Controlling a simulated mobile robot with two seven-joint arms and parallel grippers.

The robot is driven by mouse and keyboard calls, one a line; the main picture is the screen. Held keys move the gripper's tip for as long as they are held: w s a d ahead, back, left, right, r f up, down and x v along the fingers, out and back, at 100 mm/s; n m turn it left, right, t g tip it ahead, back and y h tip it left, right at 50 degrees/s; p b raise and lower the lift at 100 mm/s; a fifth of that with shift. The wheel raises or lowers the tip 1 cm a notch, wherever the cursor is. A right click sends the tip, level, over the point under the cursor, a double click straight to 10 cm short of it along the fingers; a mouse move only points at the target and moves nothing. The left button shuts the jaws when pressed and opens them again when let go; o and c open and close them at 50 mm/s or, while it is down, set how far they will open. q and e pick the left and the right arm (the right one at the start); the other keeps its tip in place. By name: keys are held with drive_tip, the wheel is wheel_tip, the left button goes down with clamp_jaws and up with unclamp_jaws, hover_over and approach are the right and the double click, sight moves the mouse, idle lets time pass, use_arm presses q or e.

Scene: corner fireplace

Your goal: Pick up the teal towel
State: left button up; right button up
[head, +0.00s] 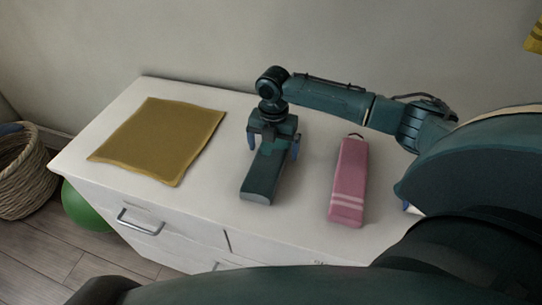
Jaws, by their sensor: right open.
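The teal towel (262,182) lies folded in a long narrow shape on top of the white cabinet in the head view. My right gripper (273,150) points down over the far end of the towel. Its blue fingers are apart, one on each side of the towel. The gripper body hides the towel's far end. I cannot tell whether the fingers touch the towel or the cabinet top. My left gripper is not in view.
A mustard cloth (160,138) lies flat on the white cabinet (215,203) to the left. A folded pink towel (347,185) lies to the right. A wicker basket (22,176) and a green ball (84,208) are on the floor at left. The wall is behind.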

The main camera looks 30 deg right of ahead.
drive_tip(key=shift+f, duration=0.65)
drive_tip(key=shift+c, duration=0.4)
drive_tip(key=shift+r, duration=0.1)
drive_tip(key=c, duration=1.1)
